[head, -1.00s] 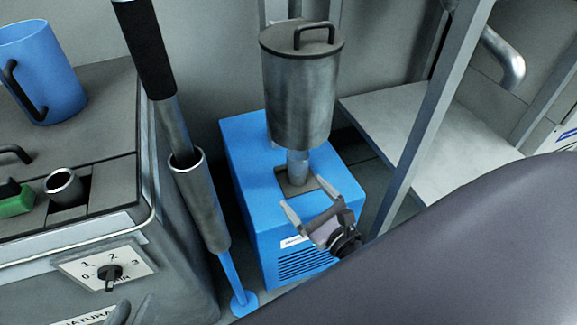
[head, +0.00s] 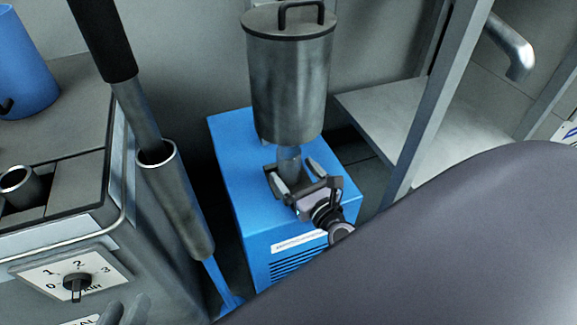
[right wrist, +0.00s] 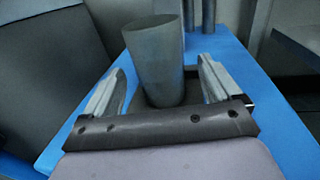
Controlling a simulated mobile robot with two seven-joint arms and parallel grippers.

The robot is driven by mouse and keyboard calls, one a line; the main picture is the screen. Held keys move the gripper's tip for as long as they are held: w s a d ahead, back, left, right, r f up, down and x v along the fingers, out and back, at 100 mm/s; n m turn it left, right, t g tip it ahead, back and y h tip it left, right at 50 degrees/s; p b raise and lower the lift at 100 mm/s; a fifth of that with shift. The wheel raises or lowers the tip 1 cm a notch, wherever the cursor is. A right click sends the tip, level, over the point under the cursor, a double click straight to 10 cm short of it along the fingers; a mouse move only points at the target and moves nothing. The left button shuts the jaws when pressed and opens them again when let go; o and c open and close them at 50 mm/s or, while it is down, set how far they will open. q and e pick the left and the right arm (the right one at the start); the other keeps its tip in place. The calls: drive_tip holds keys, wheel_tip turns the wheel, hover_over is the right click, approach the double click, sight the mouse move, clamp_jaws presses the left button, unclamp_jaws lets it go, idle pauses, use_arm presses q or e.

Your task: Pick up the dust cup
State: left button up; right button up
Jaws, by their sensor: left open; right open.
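The dust cup (head: 289,162) is a small grey metal cup standing upright in a dark recess on top of the blue machine, below the steel canister. In the right wrist view the cup (right wrist: 154,60) stands between the fingers of my right gripper (right wrist: 160,70), with a gap on either side. In the head view my right gripper (head: 297,174) is open around the cup from the front, hiding its lower part. My left gripper (head: 124,312) shows only as grey finger ends at the bottom left edge, away from the cup.
The lidded steel canister (head: 290,85) hangs close above the cup on the blue machine (head: 236,150). A metal tube with a black handle (head: 102,40) stands left of it. A dial cabinet (head: 60,235) is at left, a grey frame post (head: 436,95) at right.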

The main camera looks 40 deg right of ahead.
sight(295, 174)
use_arm(q)
drive_tip(key=shift+d+f+h, duration=0.1)
drive_tip(key=shift+d+h, duration=0.2)
drive_tip(key=shift+d, duration=0.1)
use_arm(e)
drive_tip(key=shift+w+d, duration=0.15)
drive_tip(key=shift+w, duration=1.35)
drive_tip(key=c, duration=1.1)
use_arm(q)
drive_tip(key=shift+w, duration=0.15)
drive_tip(key=shift+r, duration=0.2)
use_arm(e)
drive_tip(key=shift+r, duration=0.1)
